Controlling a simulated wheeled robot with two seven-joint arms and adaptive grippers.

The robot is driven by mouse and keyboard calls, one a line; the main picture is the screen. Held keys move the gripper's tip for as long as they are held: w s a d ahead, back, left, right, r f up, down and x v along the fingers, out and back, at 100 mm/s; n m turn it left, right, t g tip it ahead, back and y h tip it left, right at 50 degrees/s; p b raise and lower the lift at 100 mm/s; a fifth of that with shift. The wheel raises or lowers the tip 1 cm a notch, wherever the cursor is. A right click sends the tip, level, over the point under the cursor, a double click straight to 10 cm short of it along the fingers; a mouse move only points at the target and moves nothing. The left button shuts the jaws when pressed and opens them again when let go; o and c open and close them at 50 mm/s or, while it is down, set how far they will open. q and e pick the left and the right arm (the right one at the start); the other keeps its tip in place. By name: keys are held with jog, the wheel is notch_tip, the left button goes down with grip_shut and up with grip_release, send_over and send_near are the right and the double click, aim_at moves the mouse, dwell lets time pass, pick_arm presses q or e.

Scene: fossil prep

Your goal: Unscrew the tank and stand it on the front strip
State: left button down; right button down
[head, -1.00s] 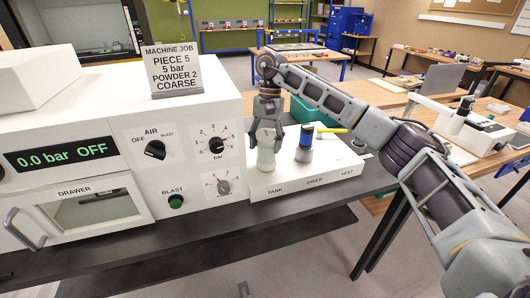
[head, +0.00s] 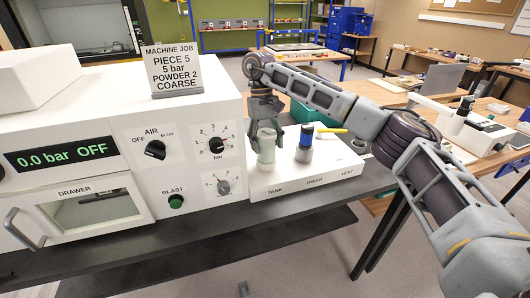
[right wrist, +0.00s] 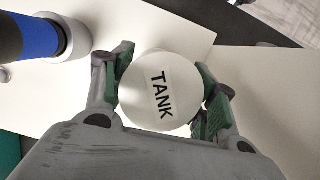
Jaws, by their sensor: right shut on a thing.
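The tank (head: 266,148) is a pale grey-green cylinder at the TANK label on the white block (head: 325,175) right of the machine. It looks upright. Whether it is still seated in its socket I cannot tell. My right gripper (head: 266,122) comes down from above and is shut on the tank, one finger on each side. In the right wrist view, its white top (right wrist: 160,92) with the word TANK lies between the fingers. The dark front strip (head: 200,238) runs along the bench before the machine. My left gripper is not in view.
A blue and black drier (head: 304,145) stands close to the right of the tank. A yellow-handled part (head: 331,131) lies behind it. The machine's white wall with knobs (head: 213,150) is close on the left. The front strip looks clear.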

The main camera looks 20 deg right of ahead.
aim_at(267, 133)
jog(key=shift+c, duration=2.4)
grip_release()
jog(key=shift+r, duration=0.15)
jog(key=shift+s+p+v, duration=0.2)
jog(key=shift+p+v, duration=0.6)
jog(key=shift+p, duration=0.05)
jog(key=shift+s+p+v, duration=0.2)
jog(key=shift+p+v, duration=0.6)
jog(key=shift+d, duration=0.1)
